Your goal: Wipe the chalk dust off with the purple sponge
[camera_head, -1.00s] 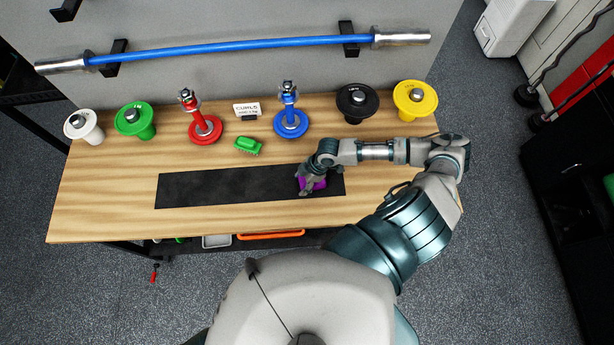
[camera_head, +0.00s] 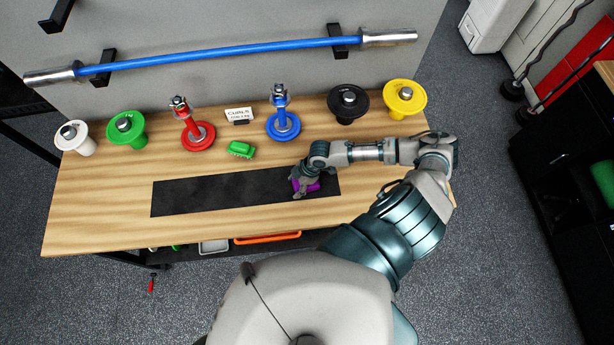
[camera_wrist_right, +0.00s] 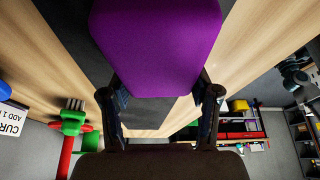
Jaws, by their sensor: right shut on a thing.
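The purple sponge (camera_head: 306,186) is at the right part of the black mat (camera_head: 215,192) on the wooden bench. My right gripper (camera_head: 303,184) is shut on the sponge, at or just above the mat; I cannot tell if they touch. In the right wrist view the sponge (camera_wrist_right: 155,45) fills the top middle, between the two fingers (camera_wrist_right: 160,105). No chalk dust can be made out on the mat, and the part under the sponge and hand is hidden. My left gripper is not in view.
A green brush (camera_head: 241,149) lies behind the mat. Red (camera_head: 198,135) and blue (camera_head: 283,125) plate stands, a small sign (camera_head: 239,115), and white, green, black and yellow (camera_head: 405,97) weights line the back. A blue bar (camera_head: 220,54) hangs above. The mat's left part is clear.

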